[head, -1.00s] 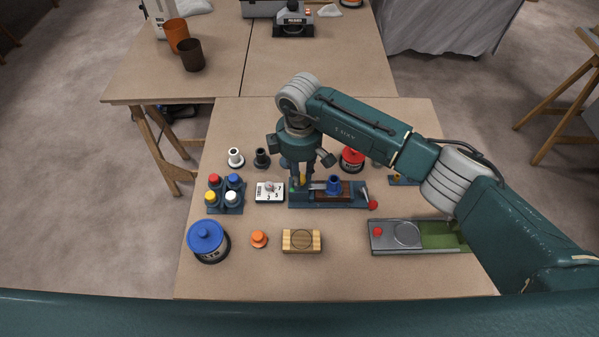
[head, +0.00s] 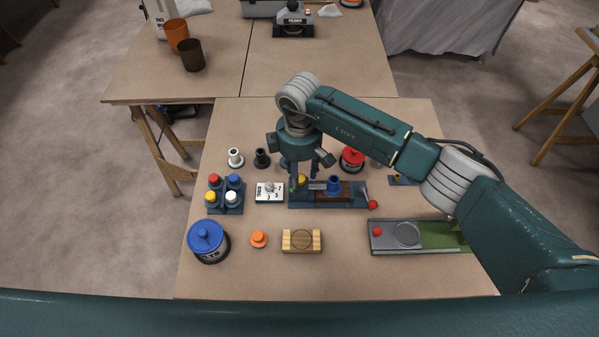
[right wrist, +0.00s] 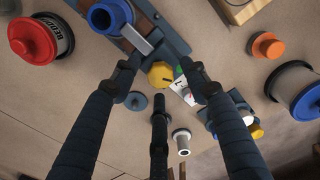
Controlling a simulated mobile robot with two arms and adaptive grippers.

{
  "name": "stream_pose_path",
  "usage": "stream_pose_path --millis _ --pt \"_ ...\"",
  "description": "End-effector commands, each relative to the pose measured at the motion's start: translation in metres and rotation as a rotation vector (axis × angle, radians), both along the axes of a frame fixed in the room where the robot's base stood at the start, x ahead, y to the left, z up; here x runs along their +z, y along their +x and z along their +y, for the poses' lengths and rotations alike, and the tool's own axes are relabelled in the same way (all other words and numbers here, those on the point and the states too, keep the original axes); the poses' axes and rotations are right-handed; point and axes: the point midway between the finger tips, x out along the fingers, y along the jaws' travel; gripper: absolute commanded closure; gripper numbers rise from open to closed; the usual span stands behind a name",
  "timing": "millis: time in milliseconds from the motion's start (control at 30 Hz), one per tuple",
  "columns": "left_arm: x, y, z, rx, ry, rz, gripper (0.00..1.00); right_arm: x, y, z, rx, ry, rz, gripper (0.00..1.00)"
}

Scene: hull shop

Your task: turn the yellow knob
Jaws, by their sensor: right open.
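The yellow knob (head: 301,180) sits at the left end of a dark blue base (head: 350,204). In the right wrist view the yellow knob (right wrist: 161,75) has a dark line on its face and lies between my fingertips, with gaps visible on both sides. My right gripper (head: 303,176) points down over the knob with its fingers spread. In the right wrist view the right gripper (right wrist: 160,70) is open and holds nothing. Its fingers partly hide the knob in the head view. My left gripper is not in view.
A blue knob (head: 334,185) stands on the same base, right of the yellow one. A white numbered plate (head: 264,199) lies close left. A red-lidded can (head: 351,161) stands behind. A wooden block (head: 289,245) and orange knob (head: 259,239) lie in front.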

Motion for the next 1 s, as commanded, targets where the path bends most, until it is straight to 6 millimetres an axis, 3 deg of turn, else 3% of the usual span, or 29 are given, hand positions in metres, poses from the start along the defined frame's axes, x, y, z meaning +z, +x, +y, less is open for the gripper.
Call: stream_pose_path --millis 600,1000 --pt "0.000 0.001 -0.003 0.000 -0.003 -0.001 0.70 0.108 0.001 0.000 -0.001 0.001 -0.003 0.55" --pt "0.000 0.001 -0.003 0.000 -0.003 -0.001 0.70 0.119 0.001 0.000 -0.001 0.001 -0.002 0.55"
